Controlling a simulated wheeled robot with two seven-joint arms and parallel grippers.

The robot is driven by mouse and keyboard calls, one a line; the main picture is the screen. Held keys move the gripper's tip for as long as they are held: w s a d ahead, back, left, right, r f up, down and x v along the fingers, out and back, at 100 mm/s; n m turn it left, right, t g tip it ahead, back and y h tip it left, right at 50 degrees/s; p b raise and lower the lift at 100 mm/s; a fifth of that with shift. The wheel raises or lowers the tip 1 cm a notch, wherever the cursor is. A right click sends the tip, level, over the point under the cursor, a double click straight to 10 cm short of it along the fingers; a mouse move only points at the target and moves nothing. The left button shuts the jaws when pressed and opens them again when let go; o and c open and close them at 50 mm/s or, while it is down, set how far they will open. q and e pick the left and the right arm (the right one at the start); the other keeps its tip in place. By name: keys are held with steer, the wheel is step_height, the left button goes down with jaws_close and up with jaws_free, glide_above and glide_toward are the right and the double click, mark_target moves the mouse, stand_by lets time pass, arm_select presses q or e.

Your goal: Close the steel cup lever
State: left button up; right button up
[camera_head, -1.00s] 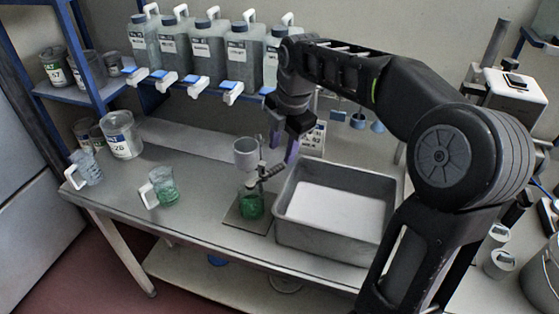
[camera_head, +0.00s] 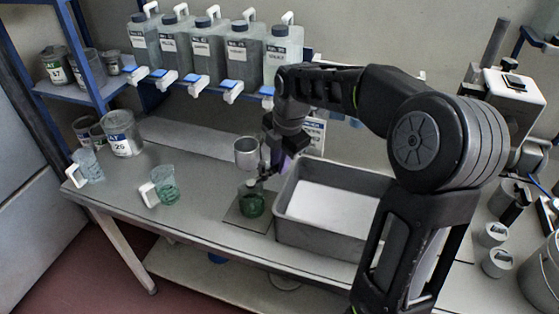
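The steel cup (camera_head: 246,153) is held on a small stand above a round green flask (camera_head: 251,199), on a square base plate (camera_head: 236,217) on the bench. A dark lever sits at the right side of the cup's stand, and my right gripper largely covers it. My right gripper (camera_head: 277,164) reaches down from above, just right of the cup, with a purple finger showing against the grey tray's left corner. I cannot tell if it touches the lever or how far its fingers are apart. My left gripper is out of view.
A deep grey tray (camera_head: 283,232) stands close on the right of the stand. Two measuring jugs (camera_head: 165,187) (camera_head: 90,166) and a labelled can (camera_head: 122,133) stand to the left. Several jugs with taps (camera_head: 207,52) line the shelf behind. The bench between is clear.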

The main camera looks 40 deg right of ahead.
jaws_close()
steer(key=shift+s+m, duration=0.15)
steer(key=shift+m, duration=0.25)
steer(key=shift+s+a+m+g+h+b, duration=0.15)
steer(key=shift+s+a+m+h+b, duration=0.35)
steer(key=shift+m, duration=1.4)
steer(key=shift+s+a+m+g+h+b, duration=0.2)
steer(key=shift+s+a+m+b, duration=0.35)
steer(key=shift+m, duration=1.35)
steer(key=shift+s+a+m+g+h+b, duration=0.3)
steer(key=shift+s+m, duration=0.45)
steer(key=shift+m, duration=1.15)
steer(key=shift+d, duration=0.1)
steer(key=o, duration=0.5)
jaws_free()
